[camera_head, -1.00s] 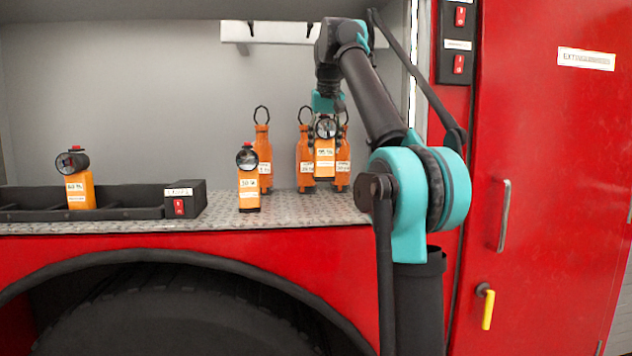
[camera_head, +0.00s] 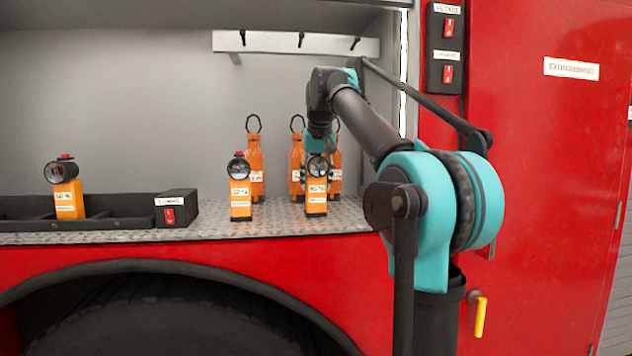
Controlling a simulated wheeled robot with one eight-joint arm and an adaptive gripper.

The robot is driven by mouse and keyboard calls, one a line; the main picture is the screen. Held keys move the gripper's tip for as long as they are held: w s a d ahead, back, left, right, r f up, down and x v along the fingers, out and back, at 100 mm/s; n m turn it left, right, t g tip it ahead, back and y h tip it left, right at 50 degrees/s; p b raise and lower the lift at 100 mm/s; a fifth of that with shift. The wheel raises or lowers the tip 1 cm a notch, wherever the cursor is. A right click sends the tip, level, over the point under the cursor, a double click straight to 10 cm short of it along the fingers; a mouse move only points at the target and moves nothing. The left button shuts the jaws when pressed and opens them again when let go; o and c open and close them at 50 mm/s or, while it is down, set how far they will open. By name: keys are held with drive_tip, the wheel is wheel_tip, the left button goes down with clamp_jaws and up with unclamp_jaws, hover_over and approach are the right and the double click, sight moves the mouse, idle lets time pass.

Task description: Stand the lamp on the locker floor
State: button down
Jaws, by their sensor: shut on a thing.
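An orange lamp (camera_head: 317,196) with a round dark lens head and a white label is upright at the right part of the locker floor (camera_head: 275,221), a grey tread-plate surface. Its base appears to be at the floor, though firm contact is hard to tell. My gripper (camera_head: 316,158) is at the lamp's head from above and behind, shut on it; its fingers are mostly hidden. A second orange lamp (camera_head: 240,195) stands upright on the floor to the left. A third orange lamp (camera_head: 68,196) stands in the black tray at the far left.
Several orange bottles with ring tops (camera_head: 255,160) stand behind the lamps. The black divided tray (camera_head: 100,208) and a black switch box (camera_head: 176,209) are at left. A hook rail (camera_head: 290,43) is on the back wall. The red door (camera_head: 540,150) is at right.

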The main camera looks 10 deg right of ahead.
drive_tip(key=shift+f, duration=0.1)
drive_tip(key=c, duration=0.7)
unclamp_jaws()
drive_tip(key=v, duration=1.2)
